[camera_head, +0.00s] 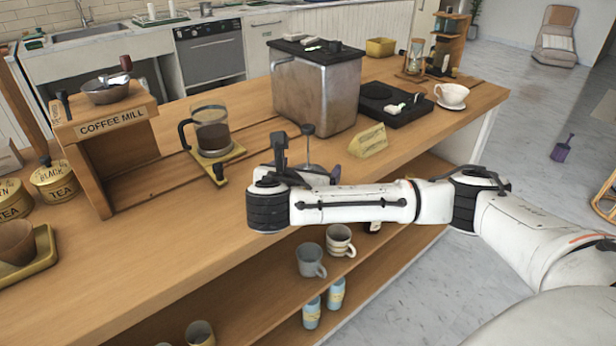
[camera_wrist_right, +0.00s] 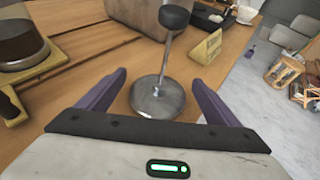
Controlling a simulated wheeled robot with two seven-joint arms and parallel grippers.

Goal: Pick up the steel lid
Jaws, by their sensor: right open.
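The steel lid (camera_wrist_right: 157,100) is a round metal disc with a thin upright rod and a black knob (camera_wrist_right: 174,17), lying on the wooden counter. In the head view the lid is partly hidden by my right gripper, and its dark knob (camera_head: 307,129) shows above it. My right gripper (camera_wrist_right: 160,80) is open, with its purple fingers on either side of the lid in the wrist view and nothing held between them. In the head view, my right gripper (camera_head: 308,163) is low over the counter's front edge. My left gripper is not in view.
A large steel box (camera_head: 316,92) stands behind the lid. Mugs (camera_head: 310,260) stand on the shelf below.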

